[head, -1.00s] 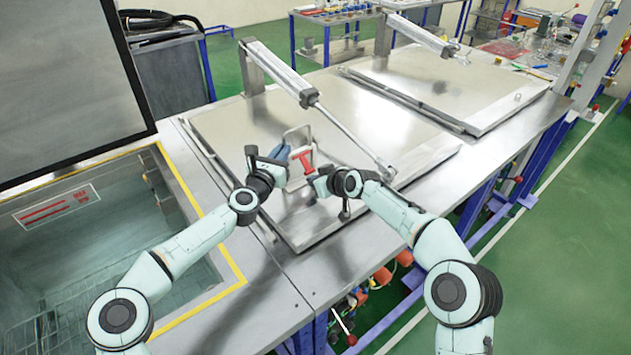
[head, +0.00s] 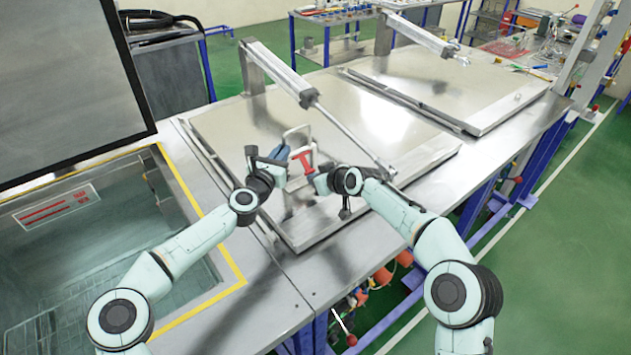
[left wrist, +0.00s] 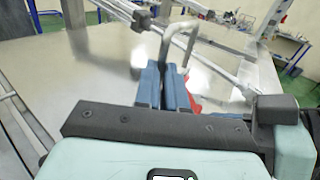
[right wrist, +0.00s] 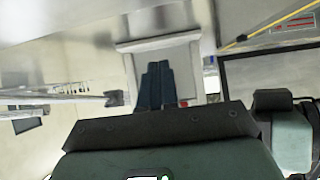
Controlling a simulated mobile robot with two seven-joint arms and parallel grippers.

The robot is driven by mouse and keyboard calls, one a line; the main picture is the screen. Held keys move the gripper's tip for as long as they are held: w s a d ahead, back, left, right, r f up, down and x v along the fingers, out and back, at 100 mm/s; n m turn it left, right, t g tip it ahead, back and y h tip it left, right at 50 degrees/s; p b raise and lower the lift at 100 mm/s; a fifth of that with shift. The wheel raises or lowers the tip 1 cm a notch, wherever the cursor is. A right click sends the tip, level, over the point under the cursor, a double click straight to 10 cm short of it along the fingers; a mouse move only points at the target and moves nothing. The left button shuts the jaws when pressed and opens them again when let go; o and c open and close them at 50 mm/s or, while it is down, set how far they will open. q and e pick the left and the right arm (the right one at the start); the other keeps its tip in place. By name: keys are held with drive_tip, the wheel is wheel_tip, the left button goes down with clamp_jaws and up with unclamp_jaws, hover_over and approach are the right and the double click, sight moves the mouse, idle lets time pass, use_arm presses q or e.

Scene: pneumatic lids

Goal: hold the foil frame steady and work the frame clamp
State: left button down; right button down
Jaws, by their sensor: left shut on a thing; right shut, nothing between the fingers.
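A bent metal loop (head: 297,130) stands upright near the front left corner of the nearer flat metal lid (head: 350,120); it looks like the handle of the foil frame. My left gripper (head: 280,153) is shut on it. In the left wrist view the blue fingers (left wrist: 167,88) close around the loop (left wrist: 180,42). A red piece (head: 303,158), seemingly the frame clamp, sits just right of the left fingers; it is partly hidden in the left wrist view (left wrist: 194,104). My right gripper (head: 312,176) is shut and empty, close to the right of the red piece. Its fingers (right wrist: 155,86) are together.
A pneumatic cylinder (head: 275,70) with its rod (head: 345,132) slants over the lid, behind both grippers. An open tank (head: 90,225) with a yellow rim lies at left, under a raised dark panel (head: 65,80). A second lid (head: 450,85) lies behind.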

drive_tip(key=shift+r, duration=0.55)
drive_tip(key=shift+s+d+r, duration=0.15)
drive_tip(key=shift+r, duration=0.05)
drive_tip(key=v, duration=0.3)
drive_tip(key=shift+r, duration=0.1)
drive_tip(key=s+d, duration=0.5)
drive_tip(key=s, duration=0.3)
drive_tip(key=shift+s+d+f, duration=0.3)
drive_tip(key=shift+f, duration=0.1)
